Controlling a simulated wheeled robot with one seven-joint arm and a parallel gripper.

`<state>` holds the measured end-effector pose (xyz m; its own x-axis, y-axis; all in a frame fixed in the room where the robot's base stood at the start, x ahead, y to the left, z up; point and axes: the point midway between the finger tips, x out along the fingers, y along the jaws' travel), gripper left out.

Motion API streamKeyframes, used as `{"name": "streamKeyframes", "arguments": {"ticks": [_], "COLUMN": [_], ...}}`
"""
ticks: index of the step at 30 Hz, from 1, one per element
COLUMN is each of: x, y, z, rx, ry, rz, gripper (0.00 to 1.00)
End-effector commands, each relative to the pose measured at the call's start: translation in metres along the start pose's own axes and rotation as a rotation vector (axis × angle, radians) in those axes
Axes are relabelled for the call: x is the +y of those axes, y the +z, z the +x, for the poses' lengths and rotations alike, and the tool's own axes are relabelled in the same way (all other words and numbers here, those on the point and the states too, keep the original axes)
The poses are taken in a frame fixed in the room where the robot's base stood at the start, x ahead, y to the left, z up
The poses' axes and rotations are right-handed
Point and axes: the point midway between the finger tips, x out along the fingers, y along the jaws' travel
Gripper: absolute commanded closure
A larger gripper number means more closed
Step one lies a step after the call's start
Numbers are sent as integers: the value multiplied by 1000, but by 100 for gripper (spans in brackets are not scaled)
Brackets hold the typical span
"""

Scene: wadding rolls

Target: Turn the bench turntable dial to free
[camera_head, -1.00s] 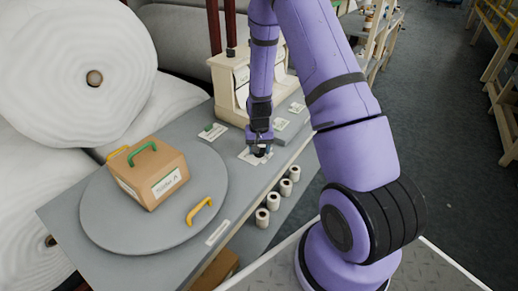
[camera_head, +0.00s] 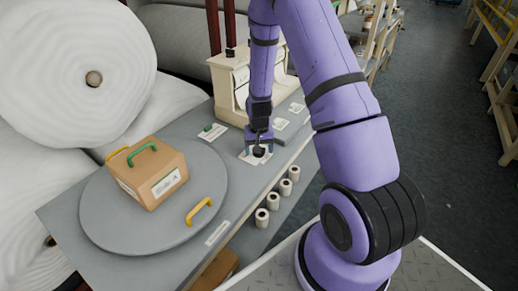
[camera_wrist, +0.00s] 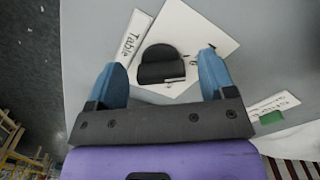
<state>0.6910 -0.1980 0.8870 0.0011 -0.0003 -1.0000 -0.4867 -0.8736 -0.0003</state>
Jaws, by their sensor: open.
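The black dial (camera_wrist: 160,66) sits on a white label plate (camera_wrist: 196,38) on the bench; part of a word like "Table" reads on a strip beside it in the wrist view. My gripper (camera_wrist: 163,75) is open, its two blue fingers on either side of the dial with gaps left and right. In the head view my gripper (camera_head: 258,148) is low over the dial (camera_head: 259,151), which is partly hidden by it. The grey round turntable (camera_head: 110,225) lies on the bench to the left, with a yellow handle (camera_head: 199,211) near its rim. I cannot read the dial's setting.
A cardboard box (camera_head: 150,178) with a green handle stands on the turntable. A small green switch (camera_head: 208,127) on a label is behind the dial. A cream cabinet (camera_head: 235,85) stands at the back. Several small rolls (camera_head: 273,201) line the front below the bench top.

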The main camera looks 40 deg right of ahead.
Motion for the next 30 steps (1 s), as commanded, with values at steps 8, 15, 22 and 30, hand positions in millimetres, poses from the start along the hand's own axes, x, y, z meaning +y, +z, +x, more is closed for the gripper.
{"name": "streamKeyframes", "arguments": {"ticks": [8,15,22,30], "x": [0,0,0,0], "y": [0,-1,0,0], "z": [-14,-55,-91,-108], "rx": [1,4,3,0], "ry": [0,0,-1,0], "rz": [0,0,-2,-1], "gripper": [23,23,23,23]}}
